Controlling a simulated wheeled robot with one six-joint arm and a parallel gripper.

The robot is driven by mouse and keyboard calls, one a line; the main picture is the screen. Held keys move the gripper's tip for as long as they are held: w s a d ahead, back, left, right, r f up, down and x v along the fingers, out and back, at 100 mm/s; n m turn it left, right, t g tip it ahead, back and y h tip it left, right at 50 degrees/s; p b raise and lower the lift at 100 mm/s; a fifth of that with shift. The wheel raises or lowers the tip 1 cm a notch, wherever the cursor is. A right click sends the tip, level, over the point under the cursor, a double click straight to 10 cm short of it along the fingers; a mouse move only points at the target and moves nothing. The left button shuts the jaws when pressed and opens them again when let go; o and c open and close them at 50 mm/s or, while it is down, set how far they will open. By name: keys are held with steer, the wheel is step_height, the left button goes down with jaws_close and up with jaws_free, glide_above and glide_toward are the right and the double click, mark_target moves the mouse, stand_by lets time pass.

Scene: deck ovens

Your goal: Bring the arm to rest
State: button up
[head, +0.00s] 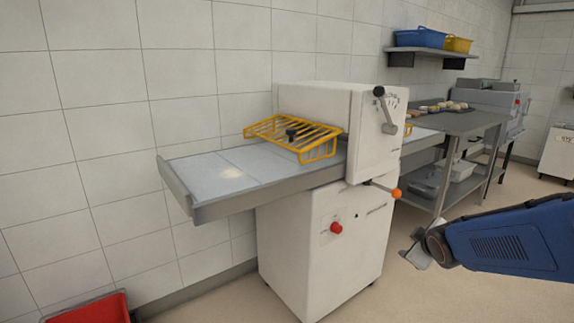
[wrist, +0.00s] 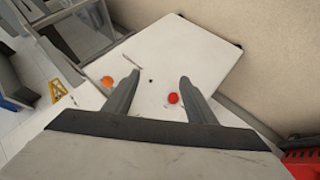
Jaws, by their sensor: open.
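My gripper (head: 416,250) is at the right of the head view, at the end of my blue arm. It is in front of and to the right of a white dough sheeter (head: 318,235). In the wrist view my gripper (wrist: 160,95) shows two grey fingers spread apart with nothing between them. The sheeter's white body (wrist: 185,60), its orange knob (wrist: 107,81) and its red button (wrist: 173,98) show beyond the fingers. The gripper appears apart from the sheeter.
The sheeter's bed (head: 215,177) reaches left, with flour on it and a yellow guard (head: 293,131) above. An orange-tipped lever (head: 396,193) juts out right. A steel table (head: 455,122) stands behind. A red crate (head: 90,308) is at lower left. Floor in front is clear.

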steer(key=s+a+m+g, duration=0.2)
steer(key=s+a+m, duration=0.1)
steer(key=s, duration=1.1)
steer(key=s+a+r+m+g+y, duration=0.1)
steer(key=s+a+m+g, duration=0.2)
steer(key=s, duration=1.2)
steer(key=shift+a+r+m, duration=0.2)
steer(key=shift+a+m, duration=0.5)
steer(key=shift+m, duration=0.5)
steer(key=shift+w, duration=0.1)
